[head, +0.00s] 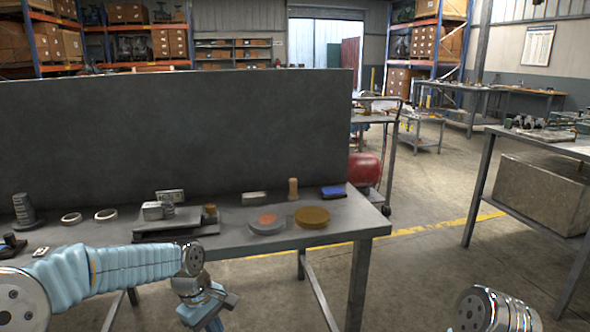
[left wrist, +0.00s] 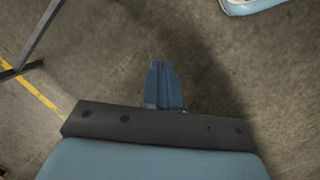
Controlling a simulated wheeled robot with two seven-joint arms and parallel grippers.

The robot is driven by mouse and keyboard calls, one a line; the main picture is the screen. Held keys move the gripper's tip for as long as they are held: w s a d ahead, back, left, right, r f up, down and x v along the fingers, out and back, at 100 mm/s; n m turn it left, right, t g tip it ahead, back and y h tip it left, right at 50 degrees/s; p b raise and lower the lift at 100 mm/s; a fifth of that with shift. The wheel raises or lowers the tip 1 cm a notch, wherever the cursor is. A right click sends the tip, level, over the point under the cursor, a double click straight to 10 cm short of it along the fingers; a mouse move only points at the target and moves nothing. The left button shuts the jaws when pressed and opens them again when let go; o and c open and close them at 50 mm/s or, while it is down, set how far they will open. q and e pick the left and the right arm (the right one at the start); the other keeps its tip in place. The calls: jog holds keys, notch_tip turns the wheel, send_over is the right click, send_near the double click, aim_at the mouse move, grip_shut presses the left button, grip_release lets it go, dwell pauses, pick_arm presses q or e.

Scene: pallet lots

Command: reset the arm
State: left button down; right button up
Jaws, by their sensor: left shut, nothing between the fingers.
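My left arm reaches in from the left in the head view, in front of the workbench (head: 350,226). My left gripper (head: 212,316) hangs in front of the bench's near edge, pointing down. In the left wrist view its fingers (left wrist: 164,88) are together over bare concrete floor, with nothing between them. Of my right arm only a rounded metal link shows at the bottom right of the head view; the right gripper is out of the frame.
On the bench stand a stepped dark part (head: 24,212), two rings (head: 105,214), a grey disc (head: 268,224), a brown disc (head: 312,217) and a blue item (head: 333,192). A tall grey panel (head: 180,135) backs it. Another table (head: 540,146) stands right; floor between is open.

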pick_arm(q)
jog(key=s+d+f+m+h, duration=0.1)
jog(key=s+d+f+m, duration=0.15)
jog(key=f, duration=0.45)
jog(key=s+d+f+m, duration=0.1)
jog(key=s+d+f, duration=0.15)
jog(key=f, duration=0.45)
jog(key=s+d+f+m+h, duration=0.1)
jog(key=s+f+m, duration=0.1)
jog(key=s+f, duration=0.35)
jog(key=s+f+m, duration=0.4)
jog(key=s+f, duration=0.5)
jog(key=s, duration=0.1)
jog(key=shift+d+f+t, duration=0.25)
jog(key=shift+d+t, duration=0.05)
jog(key=shift+d, duration=0.1)
